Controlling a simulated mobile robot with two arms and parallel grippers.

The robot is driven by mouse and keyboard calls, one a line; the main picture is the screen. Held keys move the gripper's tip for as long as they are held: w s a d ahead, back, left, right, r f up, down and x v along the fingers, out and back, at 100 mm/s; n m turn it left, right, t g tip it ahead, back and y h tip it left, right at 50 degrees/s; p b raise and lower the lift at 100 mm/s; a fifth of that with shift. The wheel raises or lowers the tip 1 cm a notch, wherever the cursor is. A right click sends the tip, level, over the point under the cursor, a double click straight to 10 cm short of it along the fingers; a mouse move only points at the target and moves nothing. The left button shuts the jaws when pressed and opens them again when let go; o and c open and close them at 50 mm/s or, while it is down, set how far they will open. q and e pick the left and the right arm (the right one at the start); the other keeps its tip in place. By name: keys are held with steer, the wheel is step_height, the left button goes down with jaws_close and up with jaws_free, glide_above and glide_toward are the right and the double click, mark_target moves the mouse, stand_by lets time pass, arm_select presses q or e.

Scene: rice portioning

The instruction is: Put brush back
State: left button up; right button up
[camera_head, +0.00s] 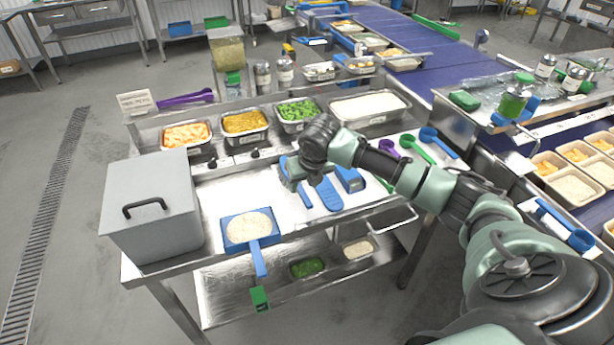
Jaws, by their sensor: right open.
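My right arm reaches in from the right. Its gripper (286,181) points down at the steel worktop, close to several blue tools, and its fingers are partly hidden by the wrist. A thin blue handle (305,196) lies just right of the gripper. A flat blue tool (328,195) and a blue block-shaped tool (350,179) lie farther right. I cannot tell for sure which of these is the brush, or whether the gripper touches one. A blue dustpan-like scoop (259,259) holding rice lies at the worktop's front edge. My left gripper is not in view.
A grey lidded box (152,205) stands on the left of the worktop (212,196). Food pans line the back, including a rice pan (369,107). Purple, green and blue scoops (440,143) lie at the right. A blue conveyor (409,48) runs behind.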

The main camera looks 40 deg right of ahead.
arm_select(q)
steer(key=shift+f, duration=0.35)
arm_select(e)
steer(key=v, duration=0.6)
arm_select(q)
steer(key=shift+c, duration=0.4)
arm_select(e)
steer(key=shift+s+a+r, duration=0.1)
steer(key=shift+s, duration=0.05)
stand_by(0.4)
